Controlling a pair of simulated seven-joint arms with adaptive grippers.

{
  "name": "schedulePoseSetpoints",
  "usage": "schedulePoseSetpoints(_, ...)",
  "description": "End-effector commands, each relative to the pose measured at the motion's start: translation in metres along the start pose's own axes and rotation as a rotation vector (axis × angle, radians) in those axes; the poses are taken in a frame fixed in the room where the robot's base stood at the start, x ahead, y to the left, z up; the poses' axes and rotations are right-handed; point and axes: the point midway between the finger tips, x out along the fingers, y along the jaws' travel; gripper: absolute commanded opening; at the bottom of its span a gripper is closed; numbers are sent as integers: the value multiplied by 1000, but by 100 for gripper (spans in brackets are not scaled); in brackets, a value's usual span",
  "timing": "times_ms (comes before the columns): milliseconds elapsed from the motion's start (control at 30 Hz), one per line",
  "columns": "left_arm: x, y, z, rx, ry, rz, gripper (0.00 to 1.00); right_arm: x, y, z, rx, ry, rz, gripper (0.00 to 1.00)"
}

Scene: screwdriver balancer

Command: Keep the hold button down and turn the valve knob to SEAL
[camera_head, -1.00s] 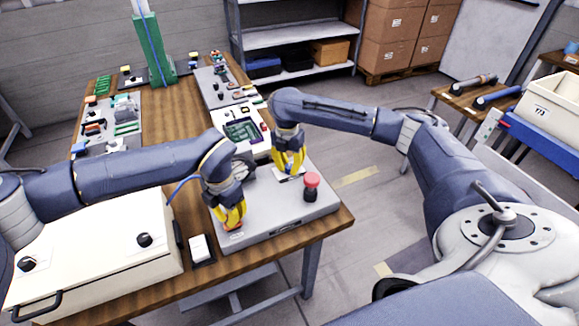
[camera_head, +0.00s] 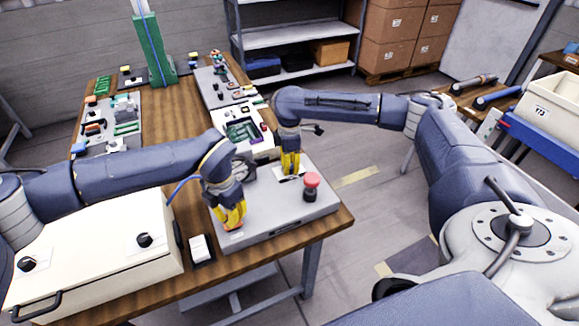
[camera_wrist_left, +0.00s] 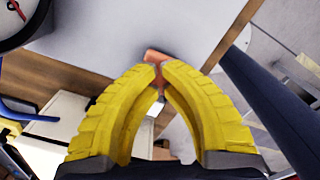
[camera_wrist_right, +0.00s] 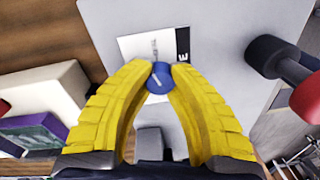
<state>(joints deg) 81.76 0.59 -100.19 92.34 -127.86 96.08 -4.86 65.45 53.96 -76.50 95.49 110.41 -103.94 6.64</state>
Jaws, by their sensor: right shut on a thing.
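A small blue knob (camera_wrist_right: 158,80) with a white pointer line sits on a grey panel box (camera_head: 262,213). My right gripper (camera_head: 291,172) is shut on this knob, one finger on each side, as the right wrist view (camera_wrist_right: 161,68) shows. My left gripper (camera_head: 232,226) points down at the box's front left corner. Its fingertips (camera_wrist_left: 158,66) are together at an orange-red piece (camera_wrist_left: 154,55), apparently the hold button. The fingers partly hide it; I cannot tell how far it is pressed.
A red mushroom knob (camera_head: 311,180) on a black base stands right of my right gripper. A dial gauge (camera_wrist_left: 20,18) sits on the box. A cream case (camera_head: 95,250) and a small white block (camera_head: 201,248) are to the left. Several trays stand behind.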

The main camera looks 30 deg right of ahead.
Motion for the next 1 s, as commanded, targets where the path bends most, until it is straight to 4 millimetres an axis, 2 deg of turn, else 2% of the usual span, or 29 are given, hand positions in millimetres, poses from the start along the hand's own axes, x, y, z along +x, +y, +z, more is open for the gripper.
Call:
schedulePoseSetpoints(400, 1, 0, -1, -1, 2, 0, 0, -2, 2, 2, 266, 11, 7, 0)
schedulePoseSetpoints(1000, 1, 0, -1, -1, 2, 0, 0, -2, 2, 3, 351, 15, 6, 0)
